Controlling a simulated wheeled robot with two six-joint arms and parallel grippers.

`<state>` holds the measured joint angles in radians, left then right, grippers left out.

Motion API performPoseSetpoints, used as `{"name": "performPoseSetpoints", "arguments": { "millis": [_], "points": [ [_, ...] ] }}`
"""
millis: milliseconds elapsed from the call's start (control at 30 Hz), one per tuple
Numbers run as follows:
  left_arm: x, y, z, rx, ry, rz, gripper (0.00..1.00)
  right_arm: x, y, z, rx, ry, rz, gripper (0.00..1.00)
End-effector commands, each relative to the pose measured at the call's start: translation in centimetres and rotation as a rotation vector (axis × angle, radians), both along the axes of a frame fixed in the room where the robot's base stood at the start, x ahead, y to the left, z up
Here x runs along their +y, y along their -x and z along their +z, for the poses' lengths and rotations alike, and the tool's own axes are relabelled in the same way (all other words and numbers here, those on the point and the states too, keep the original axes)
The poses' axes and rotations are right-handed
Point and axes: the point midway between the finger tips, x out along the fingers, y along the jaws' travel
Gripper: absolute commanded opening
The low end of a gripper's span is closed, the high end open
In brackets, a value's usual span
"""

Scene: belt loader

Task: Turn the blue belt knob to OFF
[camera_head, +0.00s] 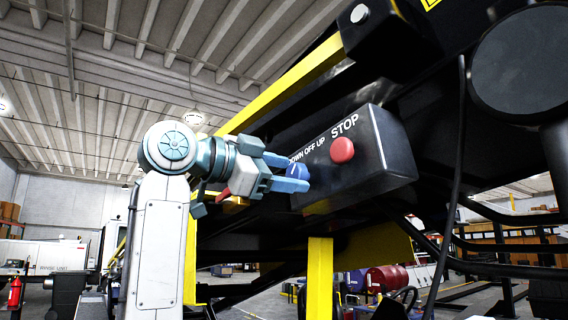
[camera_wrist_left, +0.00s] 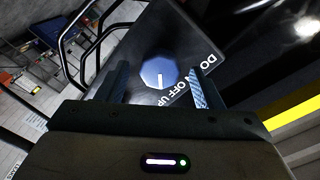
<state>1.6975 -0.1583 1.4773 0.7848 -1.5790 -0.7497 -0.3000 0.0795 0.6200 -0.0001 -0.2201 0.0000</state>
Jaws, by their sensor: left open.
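The blue belt knob (camera_head: 297,171) sits on the face of a dark control box (camera_head: 385,150), under the words DOWN OFF UP. The knob is partly hidden by the fingers in the head view. My right gripper is not in view.
A red STOP button (camera_head: 342,150) stands out from the same box, right of the knob. A yellow beam (camera_head: 292,84) runs above the box, and a black cable (camera_head: 457,190) hangs to its right. A yellow post (camera_head: 320,278) stands below.

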Motion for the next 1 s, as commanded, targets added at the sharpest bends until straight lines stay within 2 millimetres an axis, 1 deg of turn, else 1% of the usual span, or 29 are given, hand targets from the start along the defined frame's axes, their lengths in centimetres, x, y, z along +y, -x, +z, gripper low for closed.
{"name": "performPoseSetpoints", "arguments": {
  "millis": [267, 367, 400, 500, 767, 1000],
  "points": [
    [-0.2, -0.1, -0.1, 0.0, -0.001, -0.001, 0.6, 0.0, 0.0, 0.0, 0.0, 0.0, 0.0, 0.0],
    [-0.2, -0.1, -0.1, 0.0, 0.0, 0.0, 0.43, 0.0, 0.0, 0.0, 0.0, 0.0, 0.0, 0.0],
    [-0.1, -0.1, -0.1, 0.0, 0.0, 0.0, 0.35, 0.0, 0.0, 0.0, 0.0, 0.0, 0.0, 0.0],
    [-0.1, -0.1, -0.1, 0.0, -0.001, -0.001, 0.16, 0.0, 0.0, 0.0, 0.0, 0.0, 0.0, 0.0],
    [-0.1, -0.1, -0.1, 0.017, 0.011, -0.001, 0.16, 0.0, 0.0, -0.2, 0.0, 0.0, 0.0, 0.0],
    [-0.1, -0.1, -0.3, 0.107, 0.078, 0.0, 0.16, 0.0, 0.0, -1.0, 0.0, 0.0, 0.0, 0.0]
  ]
}}
